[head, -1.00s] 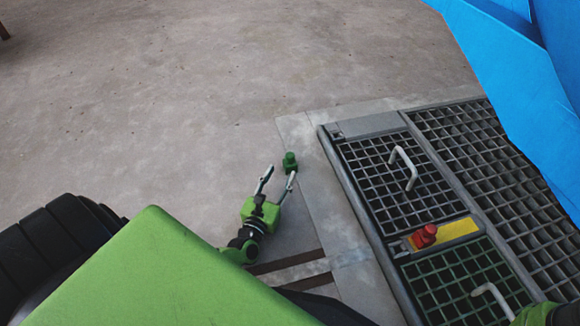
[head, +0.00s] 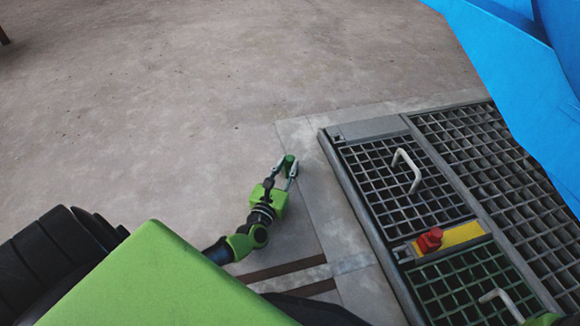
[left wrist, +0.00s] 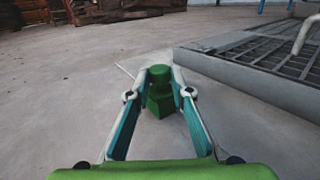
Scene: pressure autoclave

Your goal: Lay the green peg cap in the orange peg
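The small green peg cap (head: 289,160) stands on the concrete floor left of the grating. My left gripper (head: 287,164) reaches it, one fingertip on each side. In the left wrist view, the cap (left wrist: 160,98) is upright between the fingertips (left wrist: 160,80), which appear to close against its sides. The fingers partly hide its edges. A red-orange peg (head: 430,239), the only one that could be the orange peg, stands on a yellow plate in the grating, apart from the gripper. My right gripper's fingers are out of view.
The metal grating (head: 398,178) with its raised frame and a white handle (head: 408,168) lies right of my left gripper. A second handle (head: 500,300) is nearer. A blue structure (head: 510,80) rises at upper right. The floor (head: 170,110) at left is clear.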

